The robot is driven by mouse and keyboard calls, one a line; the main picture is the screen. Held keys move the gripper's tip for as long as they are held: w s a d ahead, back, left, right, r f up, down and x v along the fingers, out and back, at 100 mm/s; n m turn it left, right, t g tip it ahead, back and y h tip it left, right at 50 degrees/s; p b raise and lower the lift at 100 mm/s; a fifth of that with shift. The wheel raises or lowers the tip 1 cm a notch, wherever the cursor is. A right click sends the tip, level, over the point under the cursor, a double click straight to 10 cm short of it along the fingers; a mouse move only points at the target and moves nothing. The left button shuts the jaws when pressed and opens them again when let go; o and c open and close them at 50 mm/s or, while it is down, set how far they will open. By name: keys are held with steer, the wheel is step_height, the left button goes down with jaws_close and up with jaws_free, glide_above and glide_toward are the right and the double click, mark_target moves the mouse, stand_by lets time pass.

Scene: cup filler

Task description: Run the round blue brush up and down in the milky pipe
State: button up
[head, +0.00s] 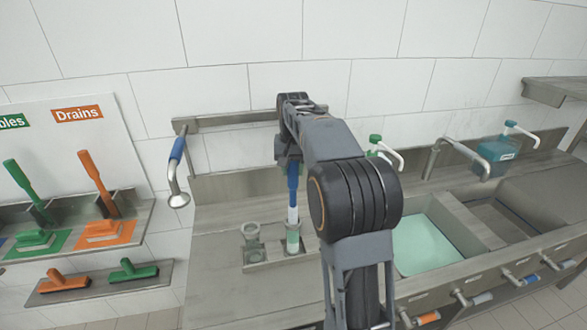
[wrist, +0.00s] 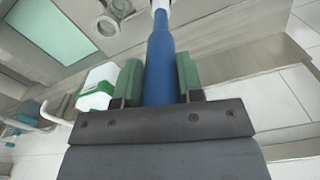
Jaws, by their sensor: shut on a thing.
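My gripper (head: 290,165) is shut on the blue handle of the round brush (head: 293,185), which hangs about upright. In the wrist view the green finger pads press on both sides of the blue handle (wrist: 160,65), and a white part shows at its far end. In the head view the white part goes down to the milky, greenish pipe (head: 293,240), which stands in a metal holder on the counter. The brush looks in line with the pipe and its lower end seems to be inside. The bristles cannot be made out, so the depth is unclear.
A grey metal pipe (head: 252,243) stands just left of the milky pipe. A blue-gripped spray tap (head: 177,160) hangs further left. Green and orange brushes (head: 95,180) stand on a rack at far left. A sink with green liquid (head: 423,247) lies to the right.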

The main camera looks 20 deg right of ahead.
mark_target(293, 189)
steer(key=shift+f+b, duration=2.9)
steer(key=shift+f, duration=1.4)
steer(key=shift+r, duration=0.1)
step_height(293, 189, up, 6)
steer(key=p, duration=0.5)
steer(key=shift+p, duration=0.3)
steer(key=shift+r, duration=1.25)
